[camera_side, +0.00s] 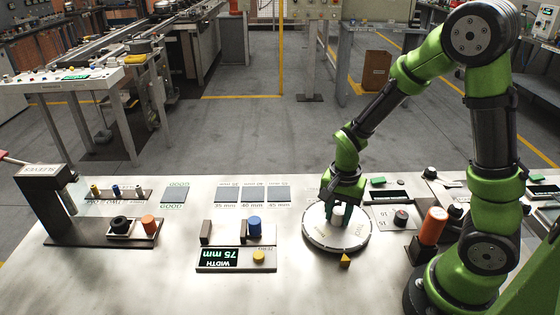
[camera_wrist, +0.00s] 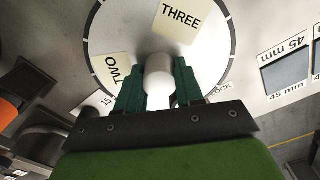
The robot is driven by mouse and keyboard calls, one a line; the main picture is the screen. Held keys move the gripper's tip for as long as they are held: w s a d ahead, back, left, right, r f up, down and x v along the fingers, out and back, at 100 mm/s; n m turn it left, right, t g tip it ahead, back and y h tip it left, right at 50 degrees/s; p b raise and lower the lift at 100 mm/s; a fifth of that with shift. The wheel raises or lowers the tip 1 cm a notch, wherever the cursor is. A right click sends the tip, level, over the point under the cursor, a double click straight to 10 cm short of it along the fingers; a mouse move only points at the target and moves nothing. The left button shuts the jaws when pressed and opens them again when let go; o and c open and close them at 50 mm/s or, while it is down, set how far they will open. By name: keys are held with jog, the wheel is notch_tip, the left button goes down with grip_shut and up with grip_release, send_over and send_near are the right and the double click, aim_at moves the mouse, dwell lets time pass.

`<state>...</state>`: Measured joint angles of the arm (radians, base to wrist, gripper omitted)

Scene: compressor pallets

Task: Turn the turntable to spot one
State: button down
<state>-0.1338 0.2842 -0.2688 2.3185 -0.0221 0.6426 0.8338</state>
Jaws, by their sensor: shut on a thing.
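The turntable (camera_side: 318,239) is a round white disc with a dark rim, lying on the table under my gripper. In the wrist view the turntable (camera_wrist: 215,50) shows cream labels reading THREE (camera_wrist: 180,18) and TWO (camera_wrist: 115,75); no label for spot one can be made out. A pale upright peg (camera_wrist: 159,80) stands near its middle. My gripper (camera_side: 338,215) points down over the disc, and its green fingers (camera_wrist: 158,88) are shut on the peg from both sides. A small yellow wedge (camera_side: 345,261) sits on the table at the disc's front edge.
An orange cylinder (camera_side: 433,226) in a dark holder stands to the right, near my arm. The front table surface is mostly clear.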

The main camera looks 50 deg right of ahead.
jog(key=shift+d+m, duration=0.1)
jog(key=shift+m, duration=4.5)
jog(key=shift+s+m, duration=0.15)
jog(key=shift+m, duration=2.55)
jog(key=shift+s+m, duration=0.1)
jog(key=shift+m, duration=4.2)
jog(key=shift+a+m, duration=0.2)
jog(key=shift+m, duration=1.9)
jog(key=shift+a+m, duration=0.1)
jog(key=shift+m, duration=3.8)
jog(key=shift+a+m, duration=0.1)
jog(key=shift+m, duration=0.4)
